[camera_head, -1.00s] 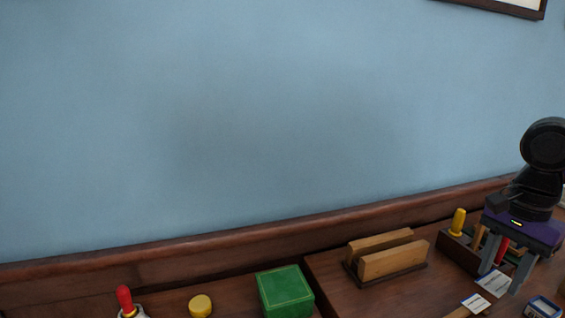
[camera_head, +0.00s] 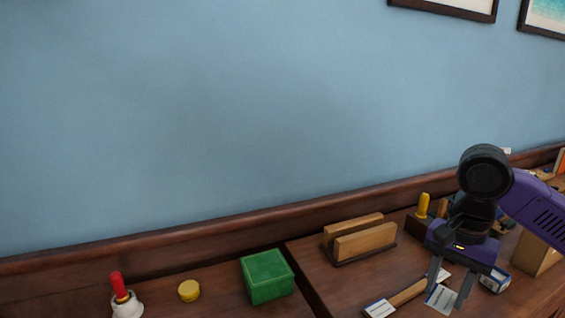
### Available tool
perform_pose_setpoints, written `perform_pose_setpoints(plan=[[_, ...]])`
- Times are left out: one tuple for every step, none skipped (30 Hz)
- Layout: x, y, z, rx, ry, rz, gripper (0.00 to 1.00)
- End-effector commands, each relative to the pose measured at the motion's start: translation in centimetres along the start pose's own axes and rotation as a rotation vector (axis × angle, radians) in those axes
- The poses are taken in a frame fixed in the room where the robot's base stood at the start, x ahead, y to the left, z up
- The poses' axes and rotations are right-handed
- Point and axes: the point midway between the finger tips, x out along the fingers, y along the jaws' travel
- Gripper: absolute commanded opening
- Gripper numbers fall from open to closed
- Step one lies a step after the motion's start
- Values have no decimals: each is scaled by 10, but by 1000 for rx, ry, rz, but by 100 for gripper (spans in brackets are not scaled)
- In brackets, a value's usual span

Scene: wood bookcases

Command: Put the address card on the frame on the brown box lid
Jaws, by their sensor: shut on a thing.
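My gripper (camera_head: 451,284) is at the lower right, pointing down over the desk. It is shut on a white address card (camera_head: 441,299) with printed lines, which hangs at its fingertips. A brown box (camera_head: 533,254) stands to the right, behind and below my purple arm. The arm hides part of it, and I cannot make out its lid or the frame on it. The held card is apart from the box, to its left.
A wooden handle (camera_head: 408,292) and a blue-edged white label (camera_head: 380,308) lie left of my gripper. A blue-and-white small box (camera_head: 495,280) lies to its right. A wooden letter holder (camera_head: 364,242), green box (camera_head: 267,276), yellow disc (camera_head: 189,291) and red-handled bell (camera_head: 121,297) stand further left.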

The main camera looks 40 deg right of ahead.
Motion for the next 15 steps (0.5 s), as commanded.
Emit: perform_pose_setpoints(plan=[[9,-5,10,-38,-4,-1,0],[13,-8,14,-61,-4,-1,0],[22,-12,23,-101,-6,-1,0],[27,-16,28,-129,-5,-1,0],[33,-19,34,-156,-6,-2,0],[44,-25,44,-206,-7,-1,0],[51,-29,52,-242,-7,-2,0],[60,-34,61,-284,-8,-1,0],[72,-41,74,-345,-8,-2,0],[83,-47,84,-395,-10,-2,0],[94,-52,96,-448,-11,-2,0],[108,-60,109,-516,-10,-1,0],[119,-66,120,-568,-9,0,0],[130,-72,130,-621,-9,0,0],[144,-80,144,-689,-9,0,0]])
